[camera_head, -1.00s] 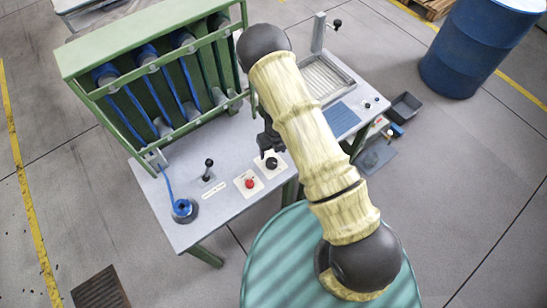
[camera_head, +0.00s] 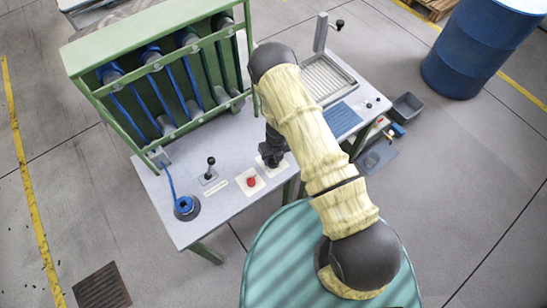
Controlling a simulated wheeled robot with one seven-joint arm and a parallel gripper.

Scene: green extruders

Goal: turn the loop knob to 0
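The loop knob appears to be the black knob on a small pale plate (camera_head: 285,168) at the front of the grey workbench, right of the red button. My gripper (camera_head: 271,163) is a dark shape directly over that plate and hides the knob. The knob's pointer and scale cannot be seen. The fingers are too small and dark to tell whether they are open or shut, or whether they touch the knob. My arm comes from the lower right, over the bench's front edge.
A red button (camera_head: 252,181) on a pale plate and a black lever (camera_head: 210,168) stand left of my gripper. A blue spool (camera_head: 185,206) sits at the bench's left end. The green rack (camera_head: 150,85) rises behind. A blue mat (camera_head: 342,119) lies to the right.

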